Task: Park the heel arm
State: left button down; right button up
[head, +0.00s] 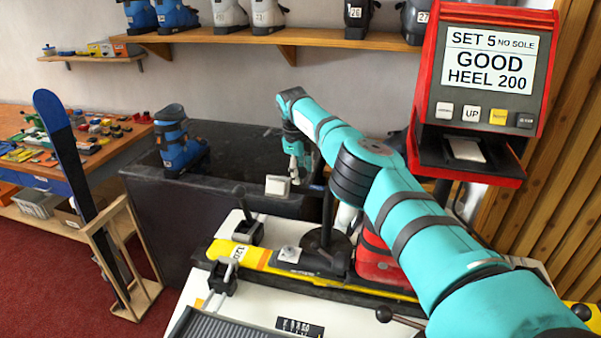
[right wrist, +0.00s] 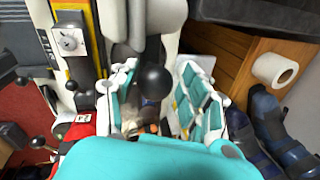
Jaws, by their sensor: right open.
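My right gripper (head: 296,172) reaches across the bench from the right with its fingers pointing down; it is open. In the right wrist view its two teal-and-white fingers (right wrist: 158,105) stand on either side of a black ball knob (right wrist: 153,82), with gaps showing. The knob seems to belong to the heel arm, whose black post (head: 326,212) rises from a round base by the yellow ski. A pale grey block (head: 278,185) shows just left of the gripper; I cannot tell how it joins the arm. Contact with the knob is unclear. My left gripper is not in view.
The yellow ski (head: 243,252) lies clamped on the white bench. A red display unit (head: 487,85) reading GOOD, HEEL 200 stands at right. A blue boot (head: 177,142) stands on the dark counter. A blue ski (head: 62,140) leans in a wooden rack at left.

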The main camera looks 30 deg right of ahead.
jog(key=shift+o, duration=0.7)
jog(key=shift+f, duration=0.15)
notch_tip(320, 180, up, 12)
jog(key=s+a, duration=0.1)
jog(key=a, duration=0.1)
jog(key=shift+s, duration=0.15)
jog(key=shift+f, duration=0.15)
